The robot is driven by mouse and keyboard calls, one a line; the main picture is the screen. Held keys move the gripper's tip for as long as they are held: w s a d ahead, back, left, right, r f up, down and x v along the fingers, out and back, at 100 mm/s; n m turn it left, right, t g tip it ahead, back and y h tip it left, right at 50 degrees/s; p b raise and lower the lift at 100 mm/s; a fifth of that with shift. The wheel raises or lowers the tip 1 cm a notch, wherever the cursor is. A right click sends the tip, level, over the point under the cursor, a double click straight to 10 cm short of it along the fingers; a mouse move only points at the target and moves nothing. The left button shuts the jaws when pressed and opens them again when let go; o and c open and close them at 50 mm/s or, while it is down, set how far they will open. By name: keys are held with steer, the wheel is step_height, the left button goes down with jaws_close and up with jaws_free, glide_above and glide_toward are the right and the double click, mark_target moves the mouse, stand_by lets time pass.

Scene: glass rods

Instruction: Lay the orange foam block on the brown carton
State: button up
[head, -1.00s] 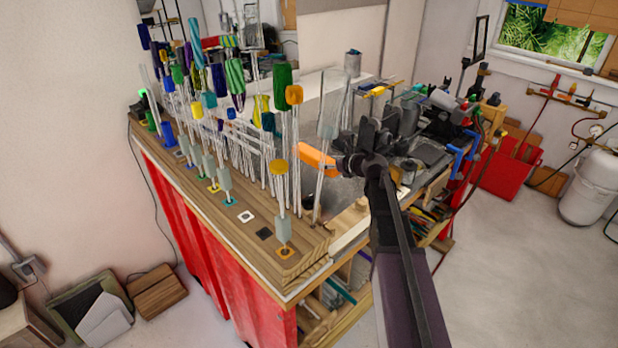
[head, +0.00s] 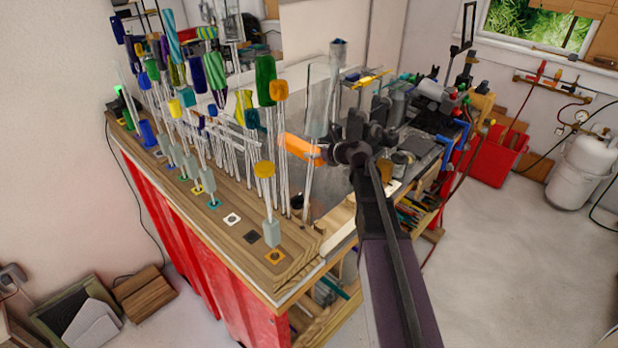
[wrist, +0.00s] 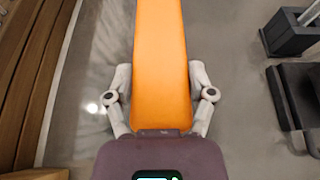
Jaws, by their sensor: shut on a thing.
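My gripper (head: 326,153) is shut on the orange foam block (head: 300,148) and holds it above the workbench, beside the upright glass rods. In the wrist view the block (wrist: 160,60) runs lengthwise away from the palm, with one finger on each side. Its far end is cut off by the top edge. A brown box (head: 146,292), which may be the brown carton, sits on the floor to the left of the bench, well away from my gripper. I cannot tell for certain that it is the carton.
Many thin glass rods with coloured tops stand on the wooden bench end (head: 240,215), close to the block. Dark tools (head: 395,105) stand behind my gripper. A green-framed panel (head: 75,315) leans beside the brown box. The floor at right (head: 510,270) is clear.

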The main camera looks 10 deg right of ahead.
steer(key=b, duration=0.5)
glide_above(314, 183)
steer(key=shift+f, duration=2.85)
steer(key=shift+f, duration=0.1)
steer(key=shift+f+b, duration=1.8)
steer(key=shift+b, duration=0.2)
steer(key=o, duration=1.1)
steer(key=shift+s+d+r+p, duration=0.3)
steer(key=shift+s+d+p, duration=0.05)
steer(key=shift+s, duration=0.05)
steer(key=p+v, duration=0.4)
steer(key=v, duration=0.7)
